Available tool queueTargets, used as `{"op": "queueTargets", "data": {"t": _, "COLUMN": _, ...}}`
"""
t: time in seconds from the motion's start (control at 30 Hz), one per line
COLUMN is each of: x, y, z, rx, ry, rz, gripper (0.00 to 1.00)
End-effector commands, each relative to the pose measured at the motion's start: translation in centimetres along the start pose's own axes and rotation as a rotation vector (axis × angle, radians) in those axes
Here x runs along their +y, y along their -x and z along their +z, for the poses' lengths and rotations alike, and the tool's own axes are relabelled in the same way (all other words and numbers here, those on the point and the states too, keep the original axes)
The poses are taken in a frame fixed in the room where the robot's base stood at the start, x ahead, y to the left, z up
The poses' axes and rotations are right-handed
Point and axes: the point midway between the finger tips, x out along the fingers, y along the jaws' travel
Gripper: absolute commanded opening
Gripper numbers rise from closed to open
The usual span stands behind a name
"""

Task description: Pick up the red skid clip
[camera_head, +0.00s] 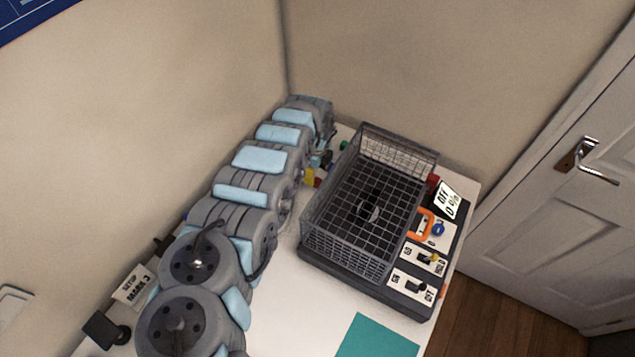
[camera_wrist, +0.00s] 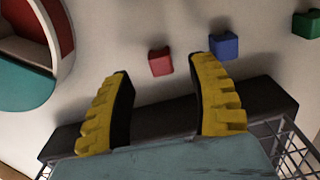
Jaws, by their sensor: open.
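A small red block-like piece (camera_wrist: 160,61), which looks like the red skid clip, lies on the pale surface in the wrist view. My gripper (camera_wrist: 158,70) has two yellow ribbed fingers spread wide, with nothing between the pads. The red piece appears in line with the gap, at the level of the fingertips; its depth below them I cannot tell. In the head view my gripper is mostly hidden behind my arm, by the left side of the wire basket. A small red patch (camera_head: 317,183) shows there beside a yellow one.
A blue block (camera_wrist: 224,46) lies close beyond the right fingertip, and a green block (camera_wrist: 306,24) farther right. A round red, white and teal object (camera_wrist: 30,45) is upper left. The wire basket (camera_head: 318,233) stands on a dark base beside a labelled panel. A teal mat (camera_head: 378,338) lies in front.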

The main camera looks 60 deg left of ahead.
Motion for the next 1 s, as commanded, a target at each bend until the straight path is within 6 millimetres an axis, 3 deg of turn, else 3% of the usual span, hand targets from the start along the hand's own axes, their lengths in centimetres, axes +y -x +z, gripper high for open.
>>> {"op": "queueTargets", "data": {"t": 0.47, "x": -0.1, "y": -4.5, "z": -1.0, "rx": 0.000, "ry": 0.001, "rz": -0.003, "gripper": 0.59}}
{"op": "queueTargets", "data": {"t": 0.77, "x": 0.0, "y": -4.7, "z": -0.9, "rx": 0.000, "ry": 0.001, "rz": 0.000, "gripper": 0.59}}
{"op": "queueTargets", "data": {"t": 0.93, "x": 0.0, "y": -4.7, "z": -0.9, "rx": 0.000, "ry": 0.001, "rz": 0.000, "gripper": 0.13}}
{"op": "queueTargets", "data": {"t": 1.0, "x": 0.0, "y": -4.7, "z": -0.9, "rx": 0.000, "ry": 0.001, "rz": -0.001, "gripper": 0.06}}
